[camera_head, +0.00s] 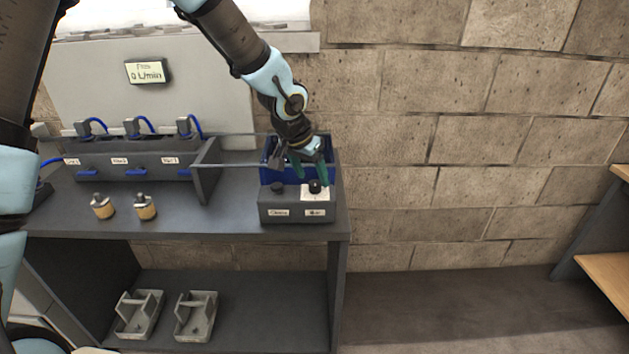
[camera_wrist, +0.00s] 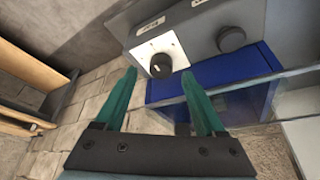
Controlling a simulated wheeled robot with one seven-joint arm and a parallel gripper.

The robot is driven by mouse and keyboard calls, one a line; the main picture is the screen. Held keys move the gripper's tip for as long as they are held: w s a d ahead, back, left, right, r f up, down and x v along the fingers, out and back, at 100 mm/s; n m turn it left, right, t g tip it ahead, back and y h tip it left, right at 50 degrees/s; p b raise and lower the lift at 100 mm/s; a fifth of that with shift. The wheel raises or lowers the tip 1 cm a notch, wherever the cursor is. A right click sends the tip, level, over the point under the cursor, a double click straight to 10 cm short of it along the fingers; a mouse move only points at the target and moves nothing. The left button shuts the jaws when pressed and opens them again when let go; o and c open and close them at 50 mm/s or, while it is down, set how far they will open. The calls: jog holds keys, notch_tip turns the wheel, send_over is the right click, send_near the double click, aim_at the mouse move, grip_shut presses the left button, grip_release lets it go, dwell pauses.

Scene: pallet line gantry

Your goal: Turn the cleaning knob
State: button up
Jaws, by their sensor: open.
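A grey control box (camera_head: 297,206) stands at the right end of the bench with two dark round knobs. The right knob (camera_head: 315,187) sits on a white dial plate; the left knob (camera_head: 278,187) has no white plate. Each has a small label below it, too small to read surely. In the wrist view the knob on the white dial (camera_wrist: 160,66) lies between the fingertip lines, and the other knob (camera_wrist: 231,39) is off to the right. My gripper (camera_head: 309,173) is open, its green fingers just behind and above the white-dial knob. Contact cannot be told.
A blue bin (camera_head: 268,174) sits behind the box, with a clear rail (camera_head: 235,165) beside it. Two brass-coloured fittings (camera_head: 102,206) stand on the bench. A display (camera_head: 147,72) reads 0 L/min. Two grey trays (camera_head: 140,314) lie on the lower shelf.

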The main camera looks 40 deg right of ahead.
aim_at(314, 183)
jog(key=shift+x, duration=1.55)
grip_shut()
